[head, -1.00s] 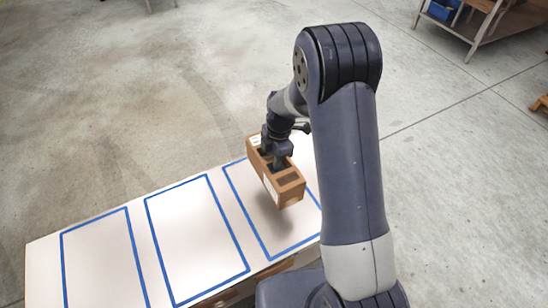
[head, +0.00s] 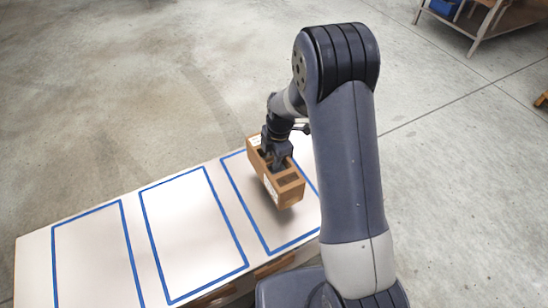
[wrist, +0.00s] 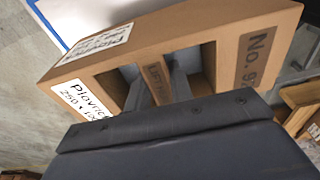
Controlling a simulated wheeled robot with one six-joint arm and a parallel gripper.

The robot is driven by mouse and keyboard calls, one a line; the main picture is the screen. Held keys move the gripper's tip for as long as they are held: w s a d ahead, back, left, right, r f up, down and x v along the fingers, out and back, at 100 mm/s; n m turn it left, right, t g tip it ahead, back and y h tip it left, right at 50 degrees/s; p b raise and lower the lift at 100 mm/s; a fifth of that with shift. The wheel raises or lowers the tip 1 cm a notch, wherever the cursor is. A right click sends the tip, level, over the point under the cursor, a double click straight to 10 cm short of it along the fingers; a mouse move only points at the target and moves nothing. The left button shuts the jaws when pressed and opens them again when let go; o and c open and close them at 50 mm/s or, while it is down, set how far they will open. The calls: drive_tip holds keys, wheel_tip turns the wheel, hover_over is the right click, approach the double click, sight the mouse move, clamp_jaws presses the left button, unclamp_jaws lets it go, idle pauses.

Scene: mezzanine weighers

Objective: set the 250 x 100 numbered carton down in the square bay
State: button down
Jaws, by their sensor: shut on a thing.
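A brown carton (head: 290,189) hangs from my gripper (head: 277,161) in the head view. In the wrist view the carton (wrist: 264,42) shows a white label reading "250 x 10…", the rest cut off, and a dark "No. 9…" patch. My gripper (wrist: 160,84) is shut on the strip between the carton's two top openings, with its fingers inside them. The carton is above the rightmost of three blue-taped bays (head: 263,234), apart from the surface by its shadow. The carton and my arm hide part of that bay. I cannot tell which bay is square.
The bays are on a pale tabletop (head: 36,250). The middle bay (head: 190,230) and left bay (head: 95,260) are empty where visible. A workbench with a blue bin (head: 443,8) stands far off at the upper right. Open concrete floor lies behind the table.

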drive_tip(key=shift+f+b, duration=2.45)
drive_tip(key=shift+f, duration=0.6)
drive_tip(key=shift+f+b, duration=0.25)
drive_tip(key=shift+b, duration=0.05)
drive_tip(key=c, duration=1.2)
unclamp_jaws()
drive_tip(key=shift+o, duration=0.2)
drive_tip(key=r, duration=0.7)
drive_tip(key=d+r, duration=0.1)
drive_tip(key=r, duration=0.2)
drive_tip(key=shift+w+d+r, duration=0.1)
drive_tip(key=shift+w+r, duration=0.15)
drive_tip(key=shift+r, duration=0.15)
